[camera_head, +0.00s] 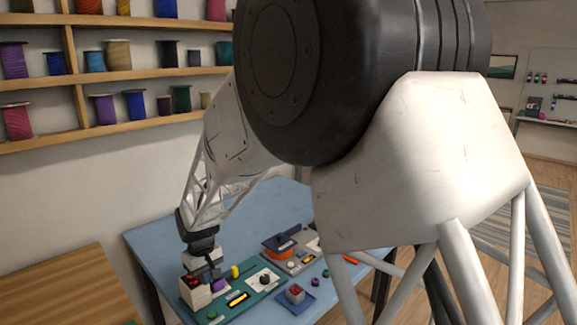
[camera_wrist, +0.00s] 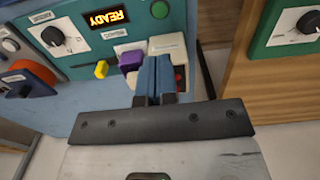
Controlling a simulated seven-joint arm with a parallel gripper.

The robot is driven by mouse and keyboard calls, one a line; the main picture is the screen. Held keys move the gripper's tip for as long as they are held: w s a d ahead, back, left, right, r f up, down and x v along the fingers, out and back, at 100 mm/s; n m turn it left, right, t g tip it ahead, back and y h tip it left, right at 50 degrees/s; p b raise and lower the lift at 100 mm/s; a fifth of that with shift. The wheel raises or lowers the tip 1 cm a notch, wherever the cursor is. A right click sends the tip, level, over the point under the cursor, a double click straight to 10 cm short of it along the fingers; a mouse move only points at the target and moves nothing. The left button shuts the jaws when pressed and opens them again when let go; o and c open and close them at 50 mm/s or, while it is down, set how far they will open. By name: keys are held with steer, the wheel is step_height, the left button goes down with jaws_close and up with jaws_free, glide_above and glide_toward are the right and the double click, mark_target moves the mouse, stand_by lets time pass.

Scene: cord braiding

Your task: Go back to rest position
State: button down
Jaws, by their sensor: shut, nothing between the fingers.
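My gripper (camera_wrist: 154,82) is shut and empty in the wrist view, its two blue fingers side by side. Past its tips lies a green control panel (camera_wrist: 82,62) with a lit READY display (camera_wrist: 107,18), a knob (camera_wrist: 52,37) and a purple block (camera_wrist: 131,59). In the head view my gripper is small at the end of the arm, over the left part of the green panel (camera_head: 262,292) on the blue table (camera_head: 160,243). I cannot tell whether the fingers touch anything.
A grey panel with an orange and dark round part (camera_head: 280,246) stands beside the green panel. A small blue unit (camera_head: 295,296) sits in front. Shelves of thread spools (camera_head: 118,76) line the back wall. A wooden table (camera_head: 55,288) is at the left. The table's back is bare.

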stand_by(0.4)
steer(key=s+d+r+m, duration=0.1)
steer(key=s+d+r, duration=0.2)
steer(key=d+r, duration=0.35)
steer(key=s+d+r+m+t, duration=0.1)
steer(key=s+d+r+m, duration=0.2)
steer(key=d, duration=0.7)
steer(key=s+d+r, duration=0.4)
steer(key=d+r, duration=0.1)
steer(key=d, duration=0.3)
steer(key=s+d+r+m, duration=0.1)
steer(key=s+d+m, duration=0.1)
steer(key=s+d, duration=0.6)
steer(key=s+d+r+m+t, duration=0.1)
steer(key=s+d+m, duration=0.2)
steer(key=s+d, duration=0.6)
steer(key=s, duration=0.5)
steer(key=shift+s+t, duration=0.3)
steer(key=shift+s, duration=0.1)
steer(key=shift+w+a+r, duration=0.1)
